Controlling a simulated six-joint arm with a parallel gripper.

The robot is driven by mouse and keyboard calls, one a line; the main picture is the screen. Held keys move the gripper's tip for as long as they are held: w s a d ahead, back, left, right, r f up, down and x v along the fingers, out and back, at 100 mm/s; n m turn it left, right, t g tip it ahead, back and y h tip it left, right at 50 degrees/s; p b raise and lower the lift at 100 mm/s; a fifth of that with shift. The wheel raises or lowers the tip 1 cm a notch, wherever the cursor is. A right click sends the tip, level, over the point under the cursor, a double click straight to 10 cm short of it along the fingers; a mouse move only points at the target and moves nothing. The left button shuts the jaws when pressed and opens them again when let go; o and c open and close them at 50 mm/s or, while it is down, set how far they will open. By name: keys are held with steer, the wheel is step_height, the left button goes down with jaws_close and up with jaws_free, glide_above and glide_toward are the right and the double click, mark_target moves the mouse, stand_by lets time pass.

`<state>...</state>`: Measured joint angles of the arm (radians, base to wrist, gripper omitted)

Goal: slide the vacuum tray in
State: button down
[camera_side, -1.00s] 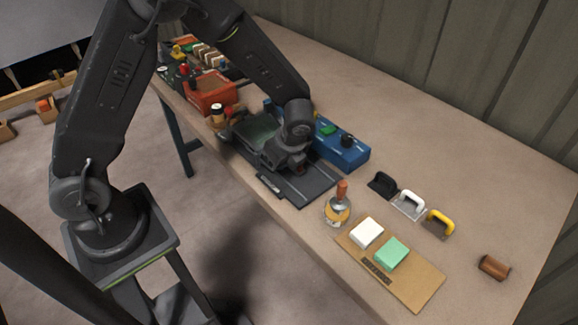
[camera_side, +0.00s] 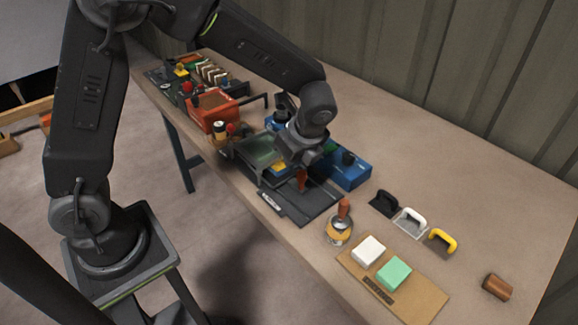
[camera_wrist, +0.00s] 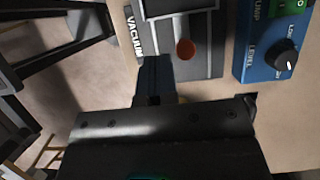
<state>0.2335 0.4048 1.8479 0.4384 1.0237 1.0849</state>
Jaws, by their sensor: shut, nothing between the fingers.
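The vacuum unit is a dark, flat assembly on the bench, with its bare plate (camera_side: 318,208) toward the front and a greenish recessed panel (camera_side: 262,151) behind. In the wrist view its grey plate (camera_wrist: 203,62) carries the label VACUUM and a red-brown round knob (camera_wrist: 185,48). The knob also shows as a red-brown post in the side view (camera_side: 301,179). My gripper (camera_wrist: 154,59) is shut and empty, just to the left of the knob in the wrist view, apart from it. In the side view my wrist hides its fingertips. I cannot tell exactly how far in the tray sits.
A blue control box (camera_side: 350,171) with a green switch and black knob stands close beside the unit. A red box (camera_side: 213,111) is behind.

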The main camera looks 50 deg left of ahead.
steer(key=w+d+r+m, duration=0.15)
steer(key=d+r, duration=0.25)
steer(key=d, duration=0.6)
steer(key=shift+t, duration=0.3)
steer(key=x, duration=0.9)
steer(key=shift+s+d+f, duration=0.1)
steer(key=shift+s+f, duration=0.05)
steer(key=shift+f, duration=0.3)
steer(key=a, duration=0.2)
steer(key=shift+w+a+r, duration=0.1)
steer(key=shift+w+a, duration=0.15)
steer(key=shift+a, duration=0.05)
steer(key=shift+w+a, duration=0.1)
steer(key=shift+a, duration=0.5)
glide_above(291, 183)
